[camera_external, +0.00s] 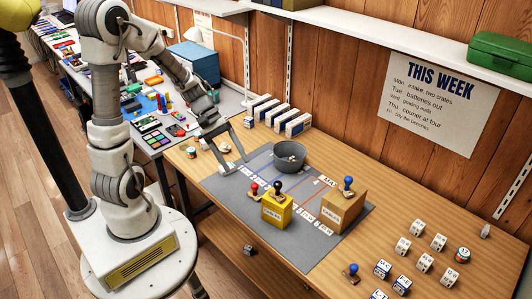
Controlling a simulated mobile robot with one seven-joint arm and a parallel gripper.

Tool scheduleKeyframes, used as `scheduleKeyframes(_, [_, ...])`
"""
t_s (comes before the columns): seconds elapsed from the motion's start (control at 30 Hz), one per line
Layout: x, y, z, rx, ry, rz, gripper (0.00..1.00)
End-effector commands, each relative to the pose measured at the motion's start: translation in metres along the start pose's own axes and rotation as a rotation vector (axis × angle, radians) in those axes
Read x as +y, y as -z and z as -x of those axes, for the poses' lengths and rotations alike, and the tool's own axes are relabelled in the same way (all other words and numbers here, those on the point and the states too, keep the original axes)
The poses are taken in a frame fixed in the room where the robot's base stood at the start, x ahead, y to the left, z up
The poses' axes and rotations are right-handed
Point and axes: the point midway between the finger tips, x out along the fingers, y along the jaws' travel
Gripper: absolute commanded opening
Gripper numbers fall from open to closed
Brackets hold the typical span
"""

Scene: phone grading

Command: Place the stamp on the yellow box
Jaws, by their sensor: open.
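The yellow box (277,211) stands on the grey mat, with a stamp with a dark knob (278,187) that appears to rest on its top. A red-knobbed stamp (254,189) is just left of the yellow box on the mat. A blue-knobbed stamp (348,183) is on top of a brown box, and another blue-knobbed stamp (353,269) is at the table's front right. My gripper (237,164) is open and appears empty, over the mat's left part, behind and left of the yellow box.
A dark grey bowl (289,157) stands behind the yellow box. The brown box (341,209) stands to its right on the grey mat (225,187). Several white blocks (403,245) are spread at the right. Small boxes (298,124) line the wall. The table between mat and right-hand blocks is mostly clear.

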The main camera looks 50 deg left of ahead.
Motion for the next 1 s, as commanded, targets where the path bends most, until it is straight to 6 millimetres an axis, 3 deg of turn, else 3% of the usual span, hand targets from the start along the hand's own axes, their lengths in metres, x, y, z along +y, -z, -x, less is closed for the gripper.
scheduleKeyframes(0.3, [-0.002,-0.048,0.056,0.223,0.244,-0.431,0.67])
scheduleKeyframes(0.7, [-0.008,-0.088,0.130,0.547,0.428,-0.844,0.67])
scheduleKeyframes(1.0, [-0.011,-0.094,0.148,0.627,0.457,-0.921,0.67])
